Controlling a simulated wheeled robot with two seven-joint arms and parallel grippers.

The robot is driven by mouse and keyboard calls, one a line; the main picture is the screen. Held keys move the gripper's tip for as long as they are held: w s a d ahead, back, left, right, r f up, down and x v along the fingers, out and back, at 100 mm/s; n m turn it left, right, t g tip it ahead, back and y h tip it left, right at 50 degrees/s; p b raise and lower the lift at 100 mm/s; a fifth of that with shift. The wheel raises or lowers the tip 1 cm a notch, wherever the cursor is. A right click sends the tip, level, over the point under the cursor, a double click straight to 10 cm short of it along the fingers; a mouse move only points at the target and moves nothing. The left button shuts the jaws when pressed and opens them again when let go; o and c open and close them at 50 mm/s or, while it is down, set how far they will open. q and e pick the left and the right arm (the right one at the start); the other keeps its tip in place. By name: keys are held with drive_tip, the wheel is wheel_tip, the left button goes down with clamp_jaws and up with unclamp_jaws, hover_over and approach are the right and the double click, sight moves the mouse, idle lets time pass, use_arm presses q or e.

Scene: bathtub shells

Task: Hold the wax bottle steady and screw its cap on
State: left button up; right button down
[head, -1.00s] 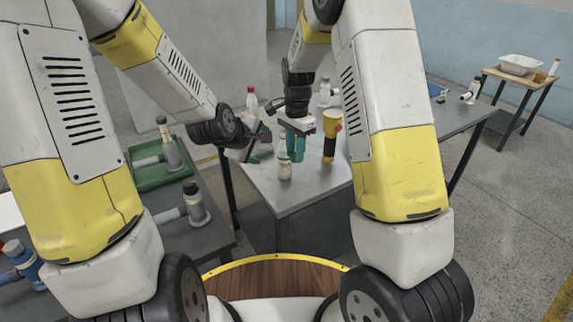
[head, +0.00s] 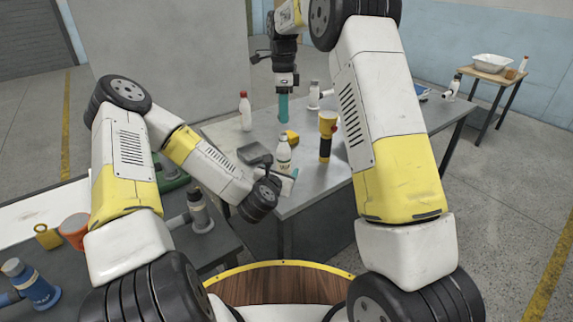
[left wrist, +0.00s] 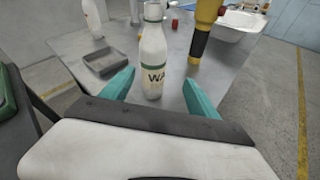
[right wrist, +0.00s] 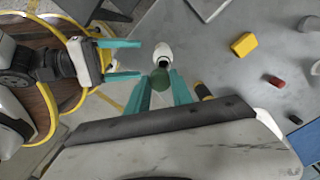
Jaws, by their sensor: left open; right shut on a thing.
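The white wax bottle (head: 284,155) stands upright on the grey table. In the left wrist view the bottle (left wrist: 154,55) shows part of its label and a green neck band; its top is cut off. My left gripper (left wrist: 160,92) is open, with its teal fingers on either side of the bottle's lower body. It also shows at the left in the right wrist view (right wrist: 138,60). My right gripper (head: 284,108) points down above and behind the bottle. In the right wrist view it is shut on a round green cap (right wrist: 160,80), apart from the bottle's top.
A dark grey tray (left wrist: 106,58) lies left of the bottle, near my left gripper. A yellow-and-black flashlight (head: 326,145) stands to the right. A yellow block (right wrist: 244,44) lies behind the bottle. A red-capped bottle (head: 245,112) stands farther back.

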sight(285, 160)
use_arm(q)
drive_tip(key=n, duration=0.3)
drive_tip(key=shift+w+a+f+y, duration=0.1)
drive_tip(key=shift+a+f+y, duration=0.25)
drive_tip(key=shift+a+y, duration=0.05)
drive_tip(key=shift+w, duration=0.1)
drive_tip(key=x, duration=1.2)
drive_tip(key=shift+r, duration=0.15)
clamp_jaws()
